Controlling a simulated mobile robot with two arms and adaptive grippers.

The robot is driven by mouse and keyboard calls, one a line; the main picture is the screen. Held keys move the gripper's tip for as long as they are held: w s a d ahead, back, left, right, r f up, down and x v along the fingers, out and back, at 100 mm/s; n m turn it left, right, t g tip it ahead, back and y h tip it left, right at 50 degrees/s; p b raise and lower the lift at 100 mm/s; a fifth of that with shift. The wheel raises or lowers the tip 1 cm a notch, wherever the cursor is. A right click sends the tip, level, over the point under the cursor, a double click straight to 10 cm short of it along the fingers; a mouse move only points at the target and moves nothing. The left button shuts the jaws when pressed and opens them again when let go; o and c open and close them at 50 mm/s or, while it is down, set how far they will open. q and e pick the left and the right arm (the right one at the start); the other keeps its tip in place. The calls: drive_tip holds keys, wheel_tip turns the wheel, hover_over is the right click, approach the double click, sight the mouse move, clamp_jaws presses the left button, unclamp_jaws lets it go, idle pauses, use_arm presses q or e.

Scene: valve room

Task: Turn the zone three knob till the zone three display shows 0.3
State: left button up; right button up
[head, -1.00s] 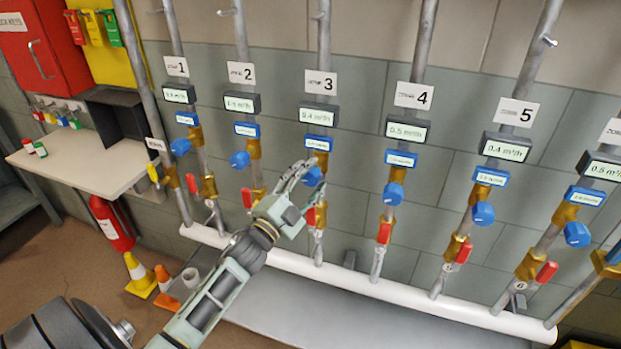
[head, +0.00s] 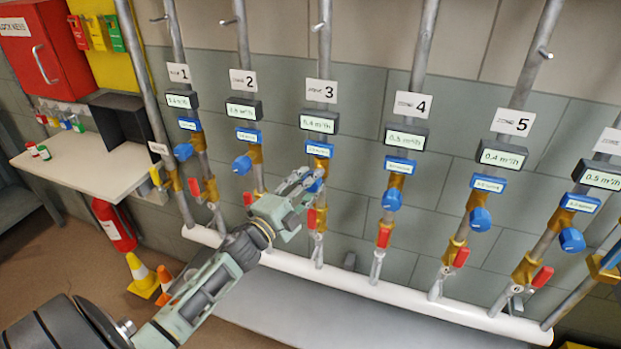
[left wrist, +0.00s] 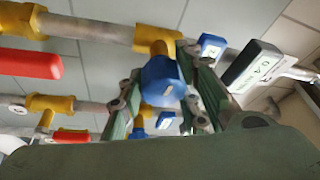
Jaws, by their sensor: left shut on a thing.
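The zone three knob (head: 317,186) is blue and sits on the third pipe, partly hidden by my left gripper (head: 304,180). The gripper is shut on it. In the left wrist view the blue knob (left wrist: 163,80) is between the two green fingers of the left gripper (left wrist: 166,95). The zone three display (head: 319,122) is above the knob and appears to read 0.4 m³/h. A display also shows tilted at the right in the left wrist view (left wrist: 258,66), its reading unclear. My right gripper is out of view.
Neighbouring pipes carry the zone 2 knob (head: 242,165) and zone 4 knob (head: 392,196). A red lever (head: 311,218) is just below the zone three knob. A white pipe (head: 400,300) runs along the bottom. A shelf (head: 85,172) stands at the left.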

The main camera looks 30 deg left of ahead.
use_arm(q)
drive_tip(key=shift+f+m+g, duration=0.25)
drive_tip(key=shift+m+g, duration=0.15)
drive_tip(key=shift+m, duration=0.3)
drive_tip(key=o, duration=1.1)
drive_tip(key=shift+r, duration=0.1)
drive_tip(key=s+a+f, duration=0.1)
drive_tip(key=s, duration=1.1)
drive_tip(key=shift+f, duration=0.15)
drive_tip(key=shift+a+f, duration=0.1)
